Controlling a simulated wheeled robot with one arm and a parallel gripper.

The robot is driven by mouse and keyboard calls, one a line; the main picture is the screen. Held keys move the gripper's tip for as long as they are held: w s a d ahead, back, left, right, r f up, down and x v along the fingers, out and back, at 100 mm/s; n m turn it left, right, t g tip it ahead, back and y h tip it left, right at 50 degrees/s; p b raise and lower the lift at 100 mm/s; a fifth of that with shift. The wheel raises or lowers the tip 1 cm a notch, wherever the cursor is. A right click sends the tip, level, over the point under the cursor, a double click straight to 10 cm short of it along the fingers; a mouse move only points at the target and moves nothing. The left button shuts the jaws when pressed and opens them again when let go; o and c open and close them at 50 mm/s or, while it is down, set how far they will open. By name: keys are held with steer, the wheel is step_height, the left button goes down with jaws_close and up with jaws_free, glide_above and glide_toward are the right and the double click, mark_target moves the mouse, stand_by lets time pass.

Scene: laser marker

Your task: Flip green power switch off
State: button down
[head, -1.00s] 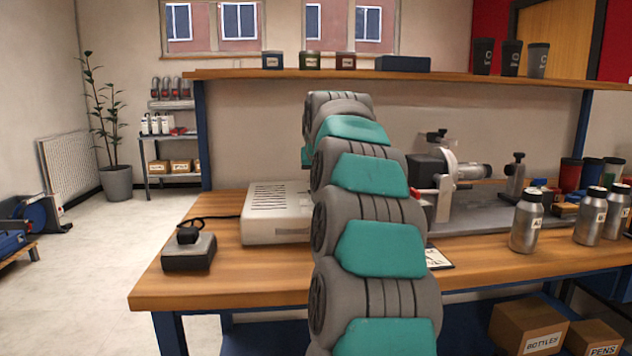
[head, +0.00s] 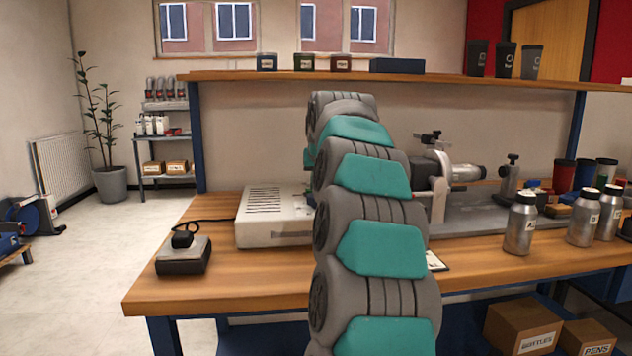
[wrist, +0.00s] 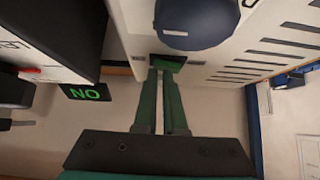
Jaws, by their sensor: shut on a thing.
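The green power switch (wrist: 168,63) is a small dark green rocker on the white housing (wrist: 225,55) in the wrist view. My gripper (wrist: 166,72) has its two long green fingers at the switch, with a narrow gap between them. It is shut on the switch, whose near part is partly hidden by the fingertips. In the head view, the white vented unit (head: 272,217) stands on the bench left of my arm. My gripper and the switch are hidden behind my arm there.
A dark blue round knob (wrist: 197,22) sits just beyond the switch. A black panel with green "NO" (wrist: 85,92) is at left. On the wooden bench (head: 220,284) are a black control box (head: 184,256) and steel bottles (head: 521,228). A shelf (head: 400,77) spans above.

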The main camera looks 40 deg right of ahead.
step_height(320, 180, up, 4)
steer(key=shift+r+p, duration=0.1)
steer(key=shift+p, duration=0.7)
steer(key=b+v, duration=0.1)
steer(key=v, duration=0.8)
steer(key=shift+s+a, duration=0.15)
steer(key=shift+s, duration=0.2)
steer(key=shift+r, duration=0.15)
steer(key=shift+d+r+m+t+y, duration=0.15)
steer(key=shift+d+m+t+y, duration=0.15)
steer(key=shift+t+y, duration=0.15)
steer(key=shift+a, duration=0.1)
